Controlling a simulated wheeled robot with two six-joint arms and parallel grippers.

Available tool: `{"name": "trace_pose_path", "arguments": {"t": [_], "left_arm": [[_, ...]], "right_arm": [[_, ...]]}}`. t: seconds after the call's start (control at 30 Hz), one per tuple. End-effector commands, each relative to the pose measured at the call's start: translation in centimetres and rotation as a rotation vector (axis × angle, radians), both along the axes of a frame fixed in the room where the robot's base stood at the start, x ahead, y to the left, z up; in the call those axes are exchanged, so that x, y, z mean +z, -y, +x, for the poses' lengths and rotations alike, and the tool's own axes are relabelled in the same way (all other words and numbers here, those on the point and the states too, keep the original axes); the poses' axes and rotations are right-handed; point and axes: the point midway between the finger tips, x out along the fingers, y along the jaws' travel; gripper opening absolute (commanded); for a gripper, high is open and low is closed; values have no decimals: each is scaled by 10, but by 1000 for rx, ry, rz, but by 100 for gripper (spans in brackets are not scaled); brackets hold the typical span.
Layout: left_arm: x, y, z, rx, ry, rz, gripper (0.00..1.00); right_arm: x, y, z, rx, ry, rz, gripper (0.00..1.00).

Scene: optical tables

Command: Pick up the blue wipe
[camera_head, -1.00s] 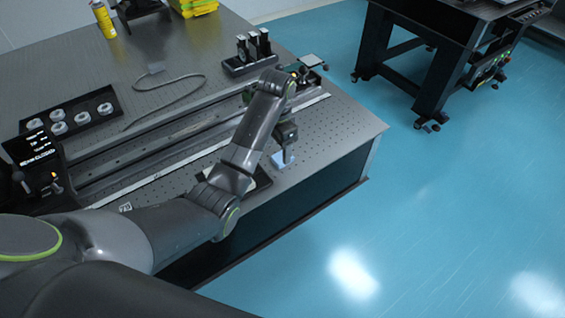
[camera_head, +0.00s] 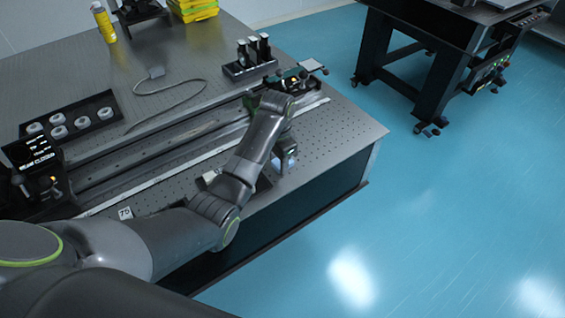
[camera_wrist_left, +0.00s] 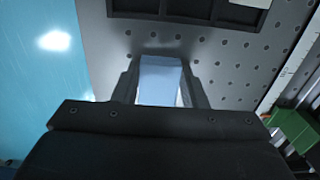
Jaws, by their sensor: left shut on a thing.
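The blue wipe (camera_wrist_left: 160,82) is between the two fingers of my left gripper (camera_wrist_left: 160,92) in the left wrist view, over the perforated table top. The fingers are shut on it, one along each side. In the head view, my left gripper (camera_head: 284,164) points down low over the table near its front edge. Only a small pale-blue patch of the wipe (camera_head: 277,162) shows there; the gripper hides the rest. I cannot tell whether the wipe still touches the table. My right gripper is in neither view.
A black compartment tray (camera_wrist_left: 180,9) lies close by, partly hidden by my arm in the head view. A rail and a small device (camera_head: 290,83) are behind the gripper. A black holder (camera_head: 248,68) with upright pieces stands farther back. The table's right corner is clear.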

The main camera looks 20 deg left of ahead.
Motion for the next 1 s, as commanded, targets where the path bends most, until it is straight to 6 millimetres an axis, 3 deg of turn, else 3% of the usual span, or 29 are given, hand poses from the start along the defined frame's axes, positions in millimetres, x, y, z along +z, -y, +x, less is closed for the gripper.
{"name": "trace_pose_path", "arguments": {"t": [0.37,0.6,0.7,1.0], "left_arm": [[7,0,1,0,4,0,18],[54,0,2,0,8,1,18],[73,0,0,0,0,0,18],[98,0,0,0,0,0,18]], "right_arm": [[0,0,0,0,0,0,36],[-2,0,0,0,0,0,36],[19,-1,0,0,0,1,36],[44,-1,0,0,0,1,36]]}}
